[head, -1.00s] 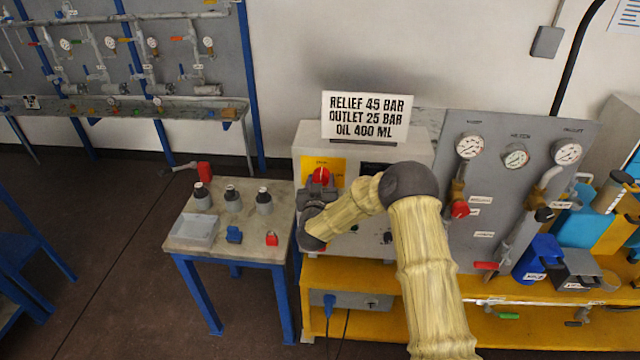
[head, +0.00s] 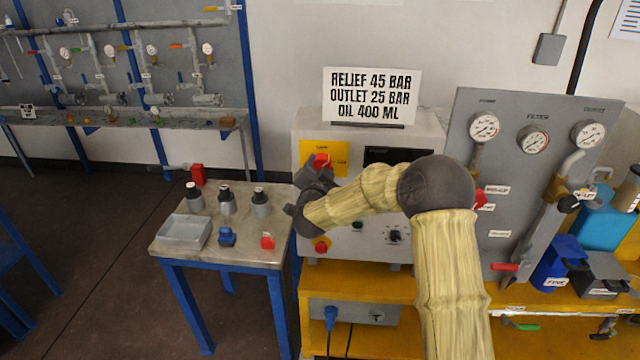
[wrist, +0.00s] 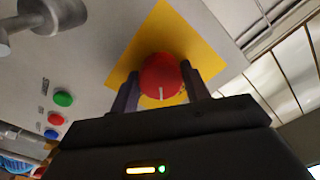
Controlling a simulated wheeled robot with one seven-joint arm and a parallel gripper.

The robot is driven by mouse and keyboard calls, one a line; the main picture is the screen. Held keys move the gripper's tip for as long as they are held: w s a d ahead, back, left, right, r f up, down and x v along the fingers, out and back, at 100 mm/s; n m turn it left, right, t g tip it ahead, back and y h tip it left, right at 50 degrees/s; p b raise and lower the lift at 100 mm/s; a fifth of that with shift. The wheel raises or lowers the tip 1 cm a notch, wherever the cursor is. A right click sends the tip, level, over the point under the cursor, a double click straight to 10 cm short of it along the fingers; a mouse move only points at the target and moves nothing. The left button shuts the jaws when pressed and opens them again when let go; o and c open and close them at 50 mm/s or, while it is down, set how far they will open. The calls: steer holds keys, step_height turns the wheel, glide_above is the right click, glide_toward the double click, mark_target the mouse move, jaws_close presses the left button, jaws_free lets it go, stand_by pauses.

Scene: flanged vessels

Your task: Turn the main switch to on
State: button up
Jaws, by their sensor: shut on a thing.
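The main switch is a red round knob (wrist: 161,77) with a white mark, on a yellow plate (wrist: 140,62) on the grey control box. In the head view the red knob (head: 321,160) shows at the upper left of the box front, partly hidden by my gripper (head: 318,172). In the wrist view my gripper (wrist: 160,88) has one finger on each side of the knob and is shut on it. The white mark lies near the knob's lower edge in the wrist view. Any lettering on the plate is too small to read.
Green (wrist: 63,99) and red (wrist: 56,118) buttons sit on the same panel. A sign (head: 371,97) stands on top of the box. A small table (head: 262,255) with bottles and a tray is at the left. A gauge panel (head: 540,170) stands at the right.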

steer(key=m+b, duration=0.1)
steer(key=b, duration=0.1)
steer(key=m+b, duration=0.2)
steer(key=b, duration=0.1)
steer(key=m+b, duration=0.2)
steer(key=b, duration=0.1)
steer(key=shift+f, duration=0.35)
steer(key=m+b, duration=0.2)
steer(key=b, duration=0.1)
steer(key=shift+r+m, duration=0.15)
steer(key=shift+m, duration=0.25)
steer(key=shift+r+m+b, duration=0.1)
steer(key=shift+m+b, duration=0.2)
steer(key=o, duration=1)
steer(key=shift+r, duration=0.1)
steer(key=shift+s, duration=0.1)
